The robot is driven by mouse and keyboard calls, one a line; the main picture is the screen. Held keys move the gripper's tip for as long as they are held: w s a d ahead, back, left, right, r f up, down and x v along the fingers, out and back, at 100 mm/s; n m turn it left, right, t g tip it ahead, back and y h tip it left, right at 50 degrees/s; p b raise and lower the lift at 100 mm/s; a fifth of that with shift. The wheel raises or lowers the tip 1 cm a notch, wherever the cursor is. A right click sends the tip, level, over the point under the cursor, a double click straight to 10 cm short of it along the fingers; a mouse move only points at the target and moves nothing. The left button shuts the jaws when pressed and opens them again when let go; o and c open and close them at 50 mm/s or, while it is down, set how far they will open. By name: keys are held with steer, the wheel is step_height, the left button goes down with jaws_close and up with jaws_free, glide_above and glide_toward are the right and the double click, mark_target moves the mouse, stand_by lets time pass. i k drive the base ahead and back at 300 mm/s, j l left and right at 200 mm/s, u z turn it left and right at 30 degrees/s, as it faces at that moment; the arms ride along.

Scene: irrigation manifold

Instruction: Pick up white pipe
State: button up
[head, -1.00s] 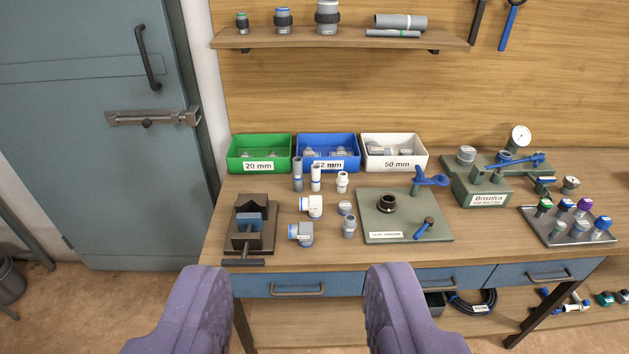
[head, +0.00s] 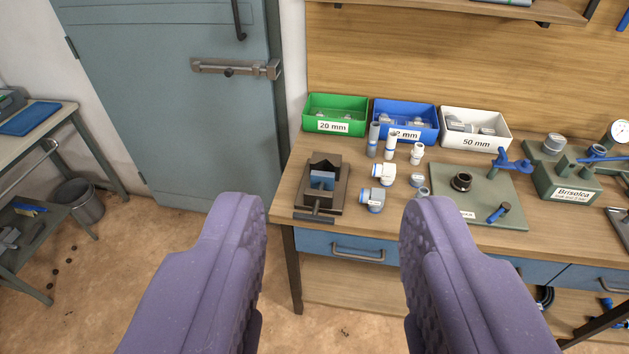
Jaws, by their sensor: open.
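Part of the bench is hidden behind the right finger.
A white fitting (head: 417,153), white elbow (head: 383,174) and grey elbow (head: 372,199) stand close to the pipe. A vise (head: 322,185) is to the left, a green plate (head: 512,215) to the right. Green (head: 310,115) and white (head: 505,137) bins stand behind.

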mark_target(389, 148)
steer(key=i+l+z, duration=0.15)
steer(key=i, duration=0.95)
steer(key=i+l+z, duration=0.15)
steer(key=i, duration=0.95)
